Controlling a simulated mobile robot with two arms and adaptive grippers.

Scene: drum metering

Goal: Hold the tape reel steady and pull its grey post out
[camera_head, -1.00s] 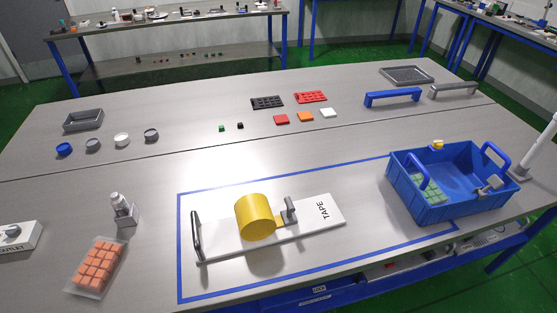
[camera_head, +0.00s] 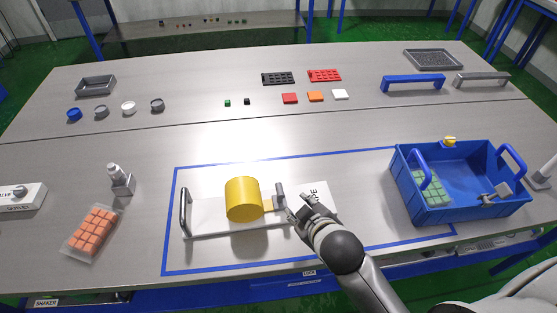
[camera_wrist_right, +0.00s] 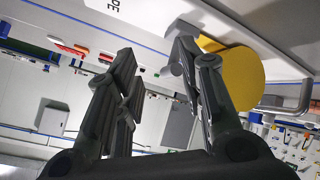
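The yellow tape reel (camera_head: 243,199) sits on a white board (camera_head: 210,211) marked TAPE, inside a blue outlined area. A grey upright piece (camera_head: 280,196) stands on the board just right of the reel, with a short yellow strip between them; I cannot tell whether it is the post. My right gripper (camera_head: 300,206) is over the board's right part, close to the grey piece, and partly covers the label. In the right wrist view its fingers (camera_wrist_right: 155,80) are apart, with no object visibly clamped, and the reel (camera_wrist_right: 243,75) shows beyond them. My left gripper is not in view.
A grey bar handle (camera_head: 184,213) is at the board's left end. A blue crate (camera_head: 470,212) with upright handles stands to the right.

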